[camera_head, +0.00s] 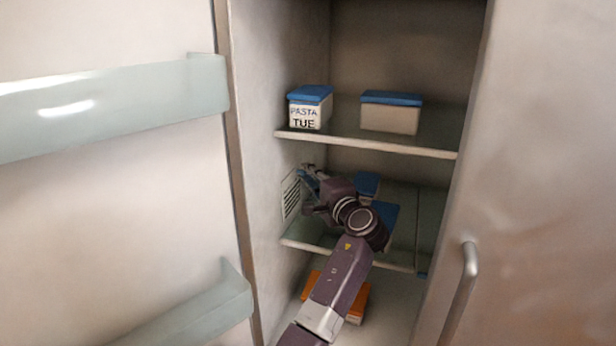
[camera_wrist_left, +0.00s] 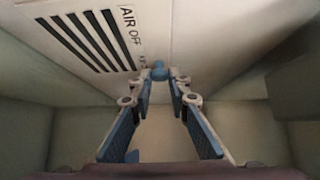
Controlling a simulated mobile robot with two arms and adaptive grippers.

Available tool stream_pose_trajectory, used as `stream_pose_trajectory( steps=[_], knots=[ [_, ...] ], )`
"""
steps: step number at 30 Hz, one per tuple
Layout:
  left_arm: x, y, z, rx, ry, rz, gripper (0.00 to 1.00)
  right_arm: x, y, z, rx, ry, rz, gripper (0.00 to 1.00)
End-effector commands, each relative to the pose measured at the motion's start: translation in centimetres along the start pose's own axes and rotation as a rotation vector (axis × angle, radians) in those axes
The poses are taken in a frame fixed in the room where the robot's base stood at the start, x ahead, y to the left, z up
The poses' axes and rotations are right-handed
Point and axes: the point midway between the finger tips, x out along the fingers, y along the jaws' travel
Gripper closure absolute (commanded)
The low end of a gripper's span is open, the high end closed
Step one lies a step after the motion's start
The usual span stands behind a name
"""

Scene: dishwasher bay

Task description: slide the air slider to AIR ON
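The vent panel with dark slots (camera_head: 291,193) is on the cabinet's left inner wall; it also shows in the left wrist view (camera_wrist_left: 75,42). Beside the slots is printed AIR OFF, with smaller lettering below it partly hidden by a finger. A small blue rounded knob (camera_wrist_left: 158,71), which looks like the air slider, shows at my left gripper's fingertips. My left gripper (camera_head: 307,174) reaches to this wall above the middle shelf. Its blue-padded fingers (camera_wrist_left: 160,84) stand apart with the knob at the gap between the tips; I cannot tell whether they touch it. My right gripper is not in view.
The upper shelf (camera_head: 370,142) carries a PASTA TUE box (camera_head: 305,108) and another blue-lidded box (camera_head: 391,115). Blue-lidded items (camera_head: 366,186) sit behind my arm on the middle shelf (camera_head: 400,262). An orange item (camera_head: 311,284) lies below. The door with clear bins (camera_head: 110,105) stands open at left.

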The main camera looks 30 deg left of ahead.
Motion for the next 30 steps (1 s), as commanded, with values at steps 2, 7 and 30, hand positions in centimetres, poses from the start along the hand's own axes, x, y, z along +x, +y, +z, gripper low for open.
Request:
stream_pose_trajectory(
  steps=[2,7,30],
  knots=[
    [0.0,-0.1,0.0,-0.002,0.002,-0.003,0.76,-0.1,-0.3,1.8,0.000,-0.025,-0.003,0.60],
    [0.0,-0.1,0.0,-0.001,0.000,-0.002,0.66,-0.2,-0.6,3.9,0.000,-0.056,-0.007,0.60],
    [-7.4,-0.1,-0.1,-0.002,0.000,-0.002,0.66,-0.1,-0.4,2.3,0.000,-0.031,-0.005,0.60]
  ],
)
